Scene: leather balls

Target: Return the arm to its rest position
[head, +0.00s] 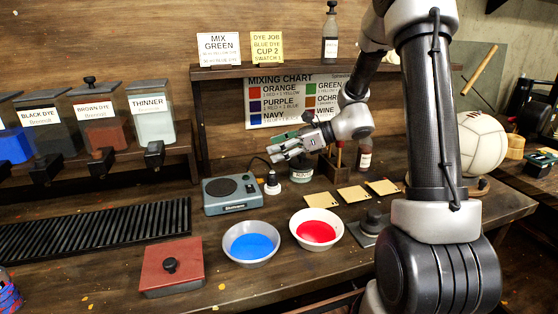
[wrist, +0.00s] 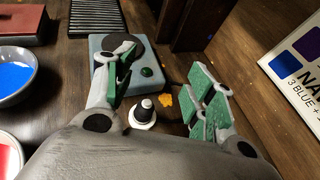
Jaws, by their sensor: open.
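My gripper (head: 287,147) is at the end of my raised arm, above the back of the bench and in front of the mixing chart (head: 290,100). In the wrist view its two green-padded fingers (wrist: 160,98) are spread apart with nothing between them. A small white bottle with a black cap (head: 272,184) stands on the bench below the fingers; it also shows in the wrist view (wrist: 143,112). The blue-grey stirrer or scale (head: 231,194) sits just left of it. A jar (head: 299,170) is partly hidden beneath my gripper.
A bowl of blue dye (head: 250,244) and a bowl of red dye (head: 317,230) stand at the front. A red-lidded box (head: 172,266) is at the front left. Dye dispensers (head: 152,112) and a shelf (head: 220,72) line the back. A leather ball (head: 482,143) is at the right.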

